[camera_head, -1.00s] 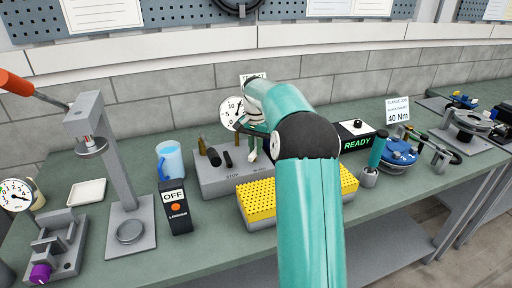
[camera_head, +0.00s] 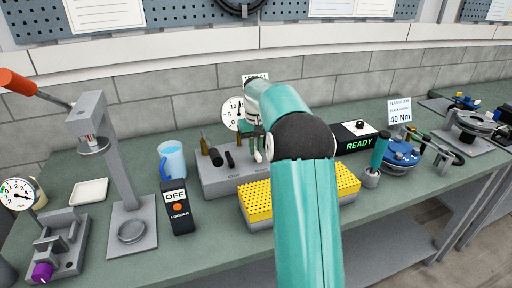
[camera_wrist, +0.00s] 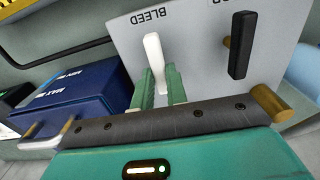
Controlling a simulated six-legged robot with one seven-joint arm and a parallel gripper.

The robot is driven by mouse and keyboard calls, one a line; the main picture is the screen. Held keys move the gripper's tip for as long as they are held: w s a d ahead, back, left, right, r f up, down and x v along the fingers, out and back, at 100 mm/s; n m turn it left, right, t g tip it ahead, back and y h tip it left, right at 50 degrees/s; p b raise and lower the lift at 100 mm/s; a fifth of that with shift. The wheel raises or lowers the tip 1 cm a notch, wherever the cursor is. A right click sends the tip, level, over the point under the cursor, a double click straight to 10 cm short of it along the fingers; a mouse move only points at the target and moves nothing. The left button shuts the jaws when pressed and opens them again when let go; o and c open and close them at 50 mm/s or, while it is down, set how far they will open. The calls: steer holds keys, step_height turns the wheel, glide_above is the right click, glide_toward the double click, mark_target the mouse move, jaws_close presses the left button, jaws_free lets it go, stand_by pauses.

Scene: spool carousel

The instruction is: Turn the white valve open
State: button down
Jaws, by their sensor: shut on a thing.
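The white valve handle (camera_wrist: 154,58) stands on a grey panel (camera_wrist: 192,60) under the word BLEED in the wrist view. Its end lies between the green fingers of my gripper (camera_wrist: 161,90), which is shut on it. A black handle (camera_wrist: 240,45) is beside it on the same panel, apart from my fingers. In the head view, my gripper (camera_head: 256,143) is over the grey valve block (camera_head: 218,181), partly hidden by my teal arm. A round gauge (camera_head: 233,112) stands behind the block, partly covered by my arm.
A yellow perforated block (camera_head: 257,203) lies in front of the valve block. A READY box (camera_head: 357,138) is at right. A blue box (camera_wrist: 75,100) is close by in the wrist view.

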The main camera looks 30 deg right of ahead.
mark_target(256, 150)
steer(key=shift+r, duration=0.1)
stand_by(0.4)
steer(key=c, duration=1.4)
jaws_free()
step_height(256, 150, up, 14)
